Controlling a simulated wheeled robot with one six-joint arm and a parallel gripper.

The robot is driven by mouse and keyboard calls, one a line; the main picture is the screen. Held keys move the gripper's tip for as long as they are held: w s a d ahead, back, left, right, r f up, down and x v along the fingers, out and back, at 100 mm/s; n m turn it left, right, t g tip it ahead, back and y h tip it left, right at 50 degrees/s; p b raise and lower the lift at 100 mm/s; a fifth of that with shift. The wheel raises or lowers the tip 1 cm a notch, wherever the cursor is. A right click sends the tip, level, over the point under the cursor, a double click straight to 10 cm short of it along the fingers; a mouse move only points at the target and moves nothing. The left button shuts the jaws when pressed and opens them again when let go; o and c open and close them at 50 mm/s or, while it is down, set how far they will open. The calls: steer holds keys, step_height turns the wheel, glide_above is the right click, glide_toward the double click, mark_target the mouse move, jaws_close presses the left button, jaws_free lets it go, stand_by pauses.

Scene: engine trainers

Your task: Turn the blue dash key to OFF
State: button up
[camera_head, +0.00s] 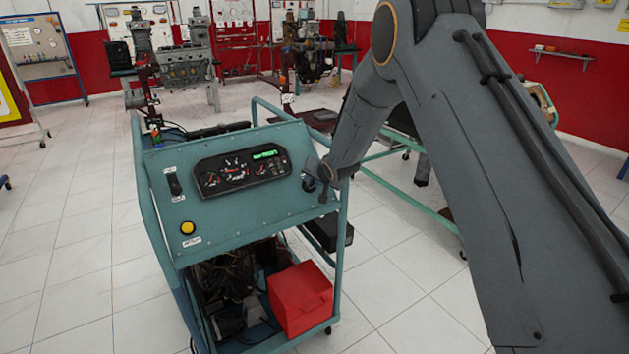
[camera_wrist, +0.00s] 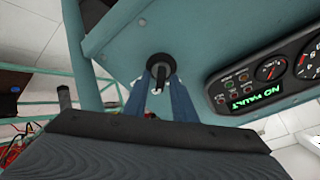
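The blue-green dash panel (camera_head: 230,215) tops a wheeled engine trainer cart. In the wrist view, the panel appears upside down, with a round black key switch (camera_wrist: 161,64) and a small dark key (camera_wrist: 157,84) standing out from it. My gripper (camera_wrist: 160,95) has two blue fingers, one on each side of the key, with visible gaps; I cannot tell whether either touches it. In the head view, my gripper (camera_head: 318,184) is at the panel's right edge and largely hides the key switch. No OFF marking is readable.
The gauge cluster (camera_head: 241,171) with a lit green display sits left of my gripper. A black switch (camera_head: 174,184) and a yellow button (camera_head: 187,227) are farther left. A red box (camera_head: 301,298) sits low in the cart. Open tiled floor (camera_head: 80,250) lies to the left.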

jaws_close()
steer(key=n+y, duration=0.1)
steer(key=n, duration=0.3)
steer(key=shift+r+n, duration=0.1)
steer(key=shift+n, duration=0.3)
steer(key=shift+a+r+n+y, duration=0.1)
steer(key=shift+n+y, duration=0.25)
steer(key=shift+n, duration=0.85)
steer(key=shift+a+n+y, duration=0.1)
steer(key=shift+n+y, duration=0.25)
steer(key=shift+n, duration=0.85)
steer(key=shift+o, duration=1)
jaws_free()
